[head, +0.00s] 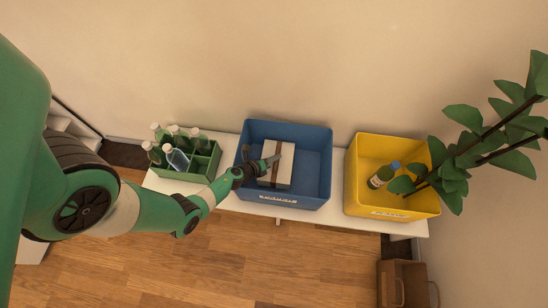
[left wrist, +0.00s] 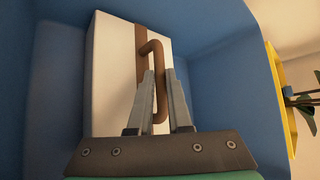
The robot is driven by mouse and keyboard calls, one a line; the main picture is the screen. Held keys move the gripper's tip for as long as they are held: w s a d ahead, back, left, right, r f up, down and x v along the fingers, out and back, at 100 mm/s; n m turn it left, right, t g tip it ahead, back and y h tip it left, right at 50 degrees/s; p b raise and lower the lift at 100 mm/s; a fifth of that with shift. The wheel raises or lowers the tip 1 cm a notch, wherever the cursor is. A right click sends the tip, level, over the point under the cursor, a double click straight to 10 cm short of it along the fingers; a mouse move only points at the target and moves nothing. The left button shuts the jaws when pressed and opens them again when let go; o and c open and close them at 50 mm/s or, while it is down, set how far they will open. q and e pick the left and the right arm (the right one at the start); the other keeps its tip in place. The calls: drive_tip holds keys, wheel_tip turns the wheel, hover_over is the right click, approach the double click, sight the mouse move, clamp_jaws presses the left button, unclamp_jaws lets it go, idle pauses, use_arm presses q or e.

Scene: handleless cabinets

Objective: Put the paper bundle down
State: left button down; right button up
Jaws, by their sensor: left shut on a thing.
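The paper bundle (head: 285,168) is a white block with a brown strap. It is inside the blue bin (head: 318,160), toward the bin's left side. My left gripper (head: 267,162) reaches into the bin from the left. In the left wrist view the gripper (left wrist: 160,95) is shut on the brown strap loop of the paper bundle (left wrist: 112,75), with blue bin walls (left wrist: 215,75) around it. I cannot tell whether the bundle rests on the bin floor. My right gripper is not in view.
A green crate (head: 205,163) with several bottles stands left of the blue bin. A yellow bin (head: 420,200) with a bottle (head: 382,176) stands to the right, a leafy plant (head: 490,135) leaning over it. All stand on a white bench (head: 335,212). A brown box (head: 405,285) is on the floor.

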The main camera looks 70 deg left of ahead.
use_arm(q)
drive_tip(key=shift+r, duration=0.1)
drive_tip(key=shift+w, duration=0.1)
drive_tip(key=c, duration=0.8)
unclamp_jaws()
drive_tip(key=shift+f, duration=0.2)
drive_tip(key=shift+c, duration=0.2)
drive_tip(key=shift+r, duration=0.1)
